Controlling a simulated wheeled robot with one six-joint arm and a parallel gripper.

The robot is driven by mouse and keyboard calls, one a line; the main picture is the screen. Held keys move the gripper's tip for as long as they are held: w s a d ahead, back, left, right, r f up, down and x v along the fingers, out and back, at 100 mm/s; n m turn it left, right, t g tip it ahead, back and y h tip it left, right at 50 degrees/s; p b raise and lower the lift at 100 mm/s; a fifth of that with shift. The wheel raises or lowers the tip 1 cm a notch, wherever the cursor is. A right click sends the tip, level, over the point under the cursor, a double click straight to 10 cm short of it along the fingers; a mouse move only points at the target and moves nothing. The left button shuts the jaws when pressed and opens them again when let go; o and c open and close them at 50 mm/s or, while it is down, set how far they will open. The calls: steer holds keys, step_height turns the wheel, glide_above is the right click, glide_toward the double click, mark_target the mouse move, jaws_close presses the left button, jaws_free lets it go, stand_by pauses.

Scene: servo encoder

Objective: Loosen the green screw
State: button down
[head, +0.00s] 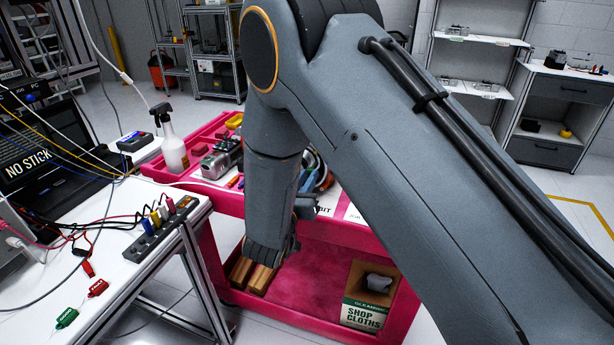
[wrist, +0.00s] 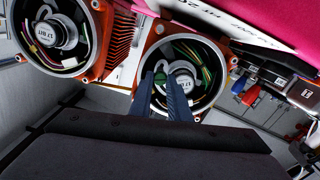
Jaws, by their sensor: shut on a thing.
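In the wrist view, my gripper (wrist: 171,82) reaches into the round opening of an orange-rimmed servo housing (wrist: 144,103). Its two dark blue fingers are shut on a small green piece, which appears to be the green screw (wrist: 160,77). The screw sits beside the silver encoder hub in the middle of the opening, and the fingers hide part of it. Colored wires run around the hub. In the head view, my arm hides the housing and the screw, and my gripper's fingertips do not show.
A second orange servo housing (wrist: 92,33) stands close by at the left in the wrist view. In the head view, the pink cart (head: 216,247) carries tools and boxes. A spray bottle (head: 174,145) and the white bench with cables (head: 95,235) are at the left.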

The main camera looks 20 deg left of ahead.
steer(key=n+p, duration=0.2)
steer(key=n, duration=0.3)
steer(key=shift+r+n, duration=0.1)
steer(key=shift+n, duration=0.2)
steer(key=n+p, duration=0.1)
steer(key=n, duration=0.4)
steer(key=shift+n+p, duration=0.3)
steer(key=shift+a, duration=0.1)
steer(key=c, duration=1.6)
jaws_free()
steer(key=shift+c, duration=0.2)
steer(key=shift+s, duration=0.1)
steer(key=s+b, duration=0.2)
steer(key=s, duration=0.5)
steer(key=shift+s+a, duration=0.25)
steer(key=shift+s, duration=0.05)
